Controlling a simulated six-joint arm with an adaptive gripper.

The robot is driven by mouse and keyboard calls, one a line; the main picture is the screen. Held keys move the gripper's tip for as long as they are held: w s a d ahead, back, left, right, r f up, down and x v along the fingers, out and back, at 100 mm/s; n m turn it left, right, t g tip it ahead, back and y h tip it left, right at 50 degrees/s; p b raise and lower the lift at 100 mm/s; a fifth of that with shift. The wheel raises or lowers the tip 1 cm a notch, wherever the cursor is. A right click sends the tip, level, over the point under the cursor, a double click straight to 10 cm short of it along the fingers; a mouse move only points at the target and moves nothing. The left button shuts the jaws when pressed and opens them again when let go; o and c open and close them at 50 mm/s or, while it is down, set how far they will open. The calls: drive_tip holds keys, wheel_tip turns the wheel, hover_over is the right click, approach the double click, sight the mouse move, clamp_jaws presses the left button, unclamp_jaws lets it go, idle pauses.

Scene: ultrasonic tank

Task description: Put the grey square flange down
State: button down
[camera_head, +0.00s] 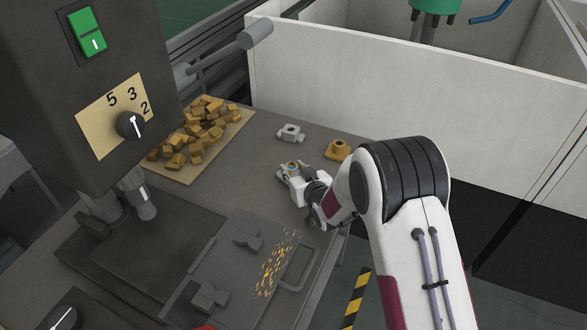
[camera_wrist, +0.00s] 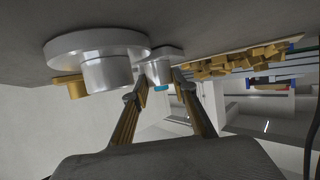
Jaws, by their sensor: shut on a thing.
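My gripper (camera_head: 289,172) reaches low over the table near its back edge in the head view. In the wrist view, my gripper (camera_wrist: 158,77) has its two fingers closed on the hub of a grey flange, the grey square flange (camera_wrist: 163,52). Its plate is close to the tabletop; I cannot tell whether it touches. A bit of blue shows at the hub's end. In the head view, the fingers and wrist largely hide the held part.
A larger round grey flange (camera_wrist: 97,48) stands close beside the held one. A brass flange (camera_head: 339,150) and a grey part (camera_head: 291,133) stand behind my gripper. Brass blocks (camera_head: 205,128) lie on a tan sheet to the left. A white tank wall (camera_head: 400,75) rises behind.

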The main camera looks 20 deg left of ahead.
drive_tip(key=c, duration=1.6)
unclamp_jaws()
drive_tip(key=shift+f, duration=0.1)
drive_tip(key=shift+r, duration=0.2)
drive_tip(key=shift+v, duration=6)
drive_tip(key=shift+f, duration=0.15)
drive_tip(key=shift+d, duration=0.1)
